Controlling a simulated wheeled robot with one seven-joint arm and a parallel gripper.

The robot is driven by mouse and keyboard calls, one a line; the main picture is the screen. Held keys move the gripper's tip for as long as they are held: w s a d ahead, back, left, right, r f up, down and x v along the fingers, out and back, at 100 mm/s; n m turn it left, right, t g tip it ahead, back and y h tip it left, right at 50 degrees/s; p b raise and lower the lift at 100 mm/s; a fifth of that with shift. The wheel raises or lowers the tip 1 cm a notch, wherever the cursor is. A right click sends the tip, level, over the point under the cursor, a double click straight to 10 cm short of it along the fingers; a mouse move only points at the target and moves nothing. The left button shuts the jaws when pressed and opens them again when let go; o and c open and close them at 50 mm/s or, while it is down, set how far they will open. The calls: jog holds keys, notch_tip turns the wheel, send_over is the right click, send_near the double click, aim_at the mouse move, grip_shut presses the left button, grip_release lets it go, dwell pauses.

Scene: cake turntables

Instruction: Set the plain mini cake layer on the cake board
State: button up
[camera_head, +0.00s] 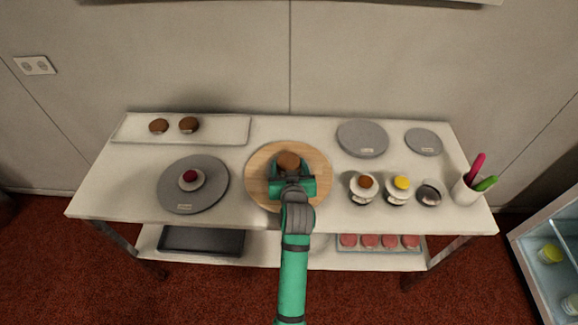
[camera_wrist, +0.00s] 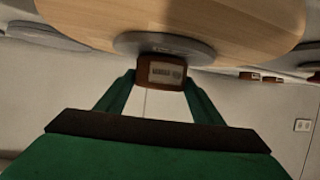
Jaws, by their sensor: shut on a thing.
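The plain mini cake layer (camera_head: 289,161) is small, round and brown. My gripper (camera_head: 291,184) is shut on it over the round wooden turntable (camera_head: 258,190). In the wrist view the layer (camera_wrist: 162,72) shows a pale label on its side and sits between the fingertips (camera_wrist: 160,80). Just beyond it in the wrist view is a small grey disc, seemingly the cake board (camera_wrist: 130,42), on the wood (camera_wrist: 240,22). The layer overlaps the disc's edge in that view. I cannot tell whether they touch. In the head view the disc is hidden.
Two brown cakes (camera_head: 188,125) sit on a white tray (camera_head: 225,130) at back left. A grey turntable (camera_head: 180,200) holds a small topped cake (camera_head: 190,178).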

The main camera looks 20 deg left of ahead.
jog(key=shift+f, duration=0.15)
jog(key=o, duration=1)
jog(key=shift+o, duration=0.2)
